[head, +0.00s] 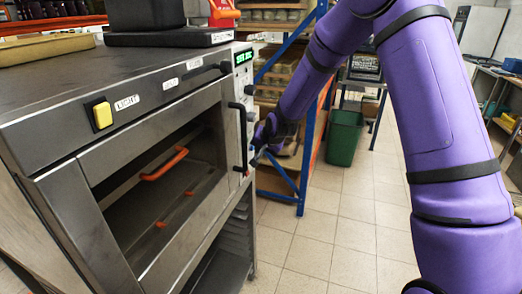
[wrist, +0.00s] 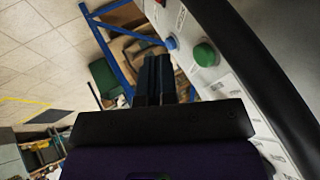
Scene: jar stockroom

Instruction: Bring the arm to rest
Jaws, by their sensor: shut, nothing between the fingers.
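My purple arm (head: 440,120) reaches from the upper right down to the front of a steel oven. My gripper (head: 257,158) is beside the oven's control panel at its right edge. In the wrist view the two dark fingers of my gripper (wrist: 160,68) are together, with nothing seen between them. A green button (wrist: 205,55) and a blue button (wrist: 171,43) on the white panel (wrist: 225,75) show just right of and beyond the fingertips. I cannot tell whether the fingers touch the panel.
Blue-framed shelving (head: 308,130) and a green bin (head: 344,138) stand behind my gripper. Tiled floor (head: 330,240) is clear in the middle.

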